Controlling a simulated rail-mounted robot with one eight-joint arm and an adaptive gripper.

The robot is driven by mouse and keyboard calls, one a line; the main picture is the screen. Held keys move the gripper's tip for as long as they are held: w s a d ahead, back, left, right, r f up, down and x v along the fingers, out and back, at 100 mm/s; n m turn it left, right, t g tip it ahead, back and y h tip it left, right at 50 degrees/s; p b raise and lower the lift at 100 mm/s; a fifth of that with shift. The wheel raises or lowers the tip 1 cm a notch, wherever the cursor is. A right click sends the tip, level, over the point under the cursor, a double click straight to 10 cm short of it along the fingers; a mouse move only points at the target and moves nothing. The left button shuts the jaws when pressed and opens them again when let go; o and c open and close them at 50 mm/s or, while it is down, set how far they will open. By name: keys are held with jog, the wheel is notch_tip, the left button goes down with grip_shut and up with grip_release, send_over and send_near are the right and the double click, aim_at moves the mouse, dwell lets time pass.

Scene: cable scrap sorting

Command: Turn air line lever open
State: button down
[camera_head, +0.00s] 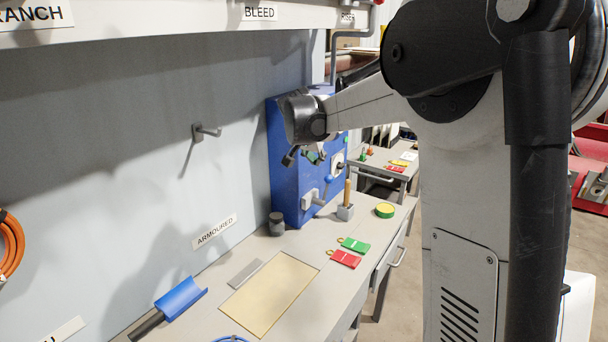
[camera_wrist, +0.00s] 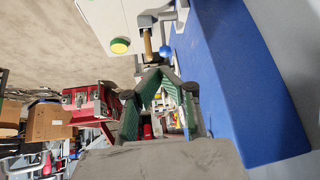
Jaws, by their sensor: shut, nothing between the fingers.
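My gripper (camera_head: 308,156) is in front of the blue cabinet (camera_head: 283,185), above the bench. In the wrist view its green-padded fingers (camera_wrist: 158,72) meet at the tips with nothing between them. A lever with a blue ball knob (camera_head: 328,180) stands out from a grey mount low on the cabinet front. The knob also shows in the wrist view (camera_wrist: 166,52), just beyond the fingertips in the picture; I cannot tell the gap. I see no label marking which lever is the air line's. My wrist and fingers hide part of the cabinet front.
A block with a brown upright handle (camera_head: 347,195) stands close to the lever. A yellow-green disc (camera_head: 384,210), green tag (camera_head: 356,245) and red tag (camera_head: 345,259) lie on the bench. A dark cylinder (camera_head: 276,224) stands left of the cabinet. A labelled beam (camera_head: 180,18) runs overhead.

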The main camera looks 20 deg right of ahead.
jog(key=m, duration=0.1)
send_near(327, 179)
jog(key=shift+h, duration=0.4)
jog(key=x, duration=0.3)
jog(key=p+x, duration=0.1)
jog(key=x, duration=0.1)
jog(key=shift+f, duration=0.55)
jog(key=shift+w+d+f, duration=0.4)
jog(key=shift+f, duration=0.05)
jog(key=shift+w+a+g, duration=0.1)
jog(key=shift+w+g, duration=0.05)
jog(key=shift+g, duration=0.15)
